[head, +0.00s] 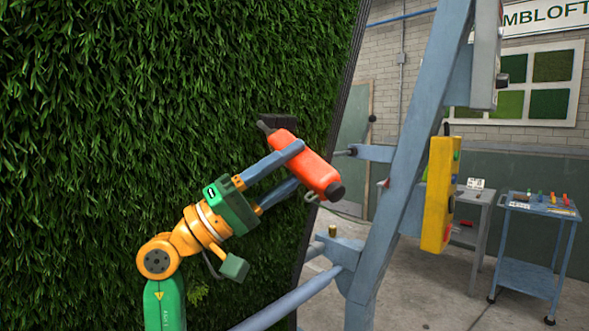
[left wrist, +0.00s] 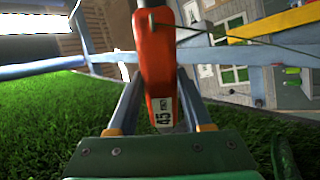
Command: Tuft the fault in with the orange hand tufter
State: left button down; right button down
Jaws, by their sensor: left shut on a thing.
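The orange hand tufter (head: 306,163) is held between the blue-grey fingers of my left gripper (head: 289,166). It is tilted, with a dark tip at its upper left end and a dark round cap at its lower right end. In the left wrist view the tufter (left wrist: 156,62) stands between the fingers and shows a white label reading 45. The upright green turf (head: 150,90) fills the left of the head view behind my arm. A small paler tuft (head: 195,292) shows low on it; I cannot tell if this is the fault. My right gripper is out of view.
A blue-grey steel frame (head: 408,160) stands right of the turf, with a yellow control box (head: 439,195) on it. A blue trolley (head: 533,268) with small coloured items stands at the far right.

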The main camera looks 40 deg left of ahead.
pick_arm(q)
jog(key=shift+a+r, duration=0.1)
jog(key=shift+a, duration=0.25)
jog(key=shift+w, duration=0.1)
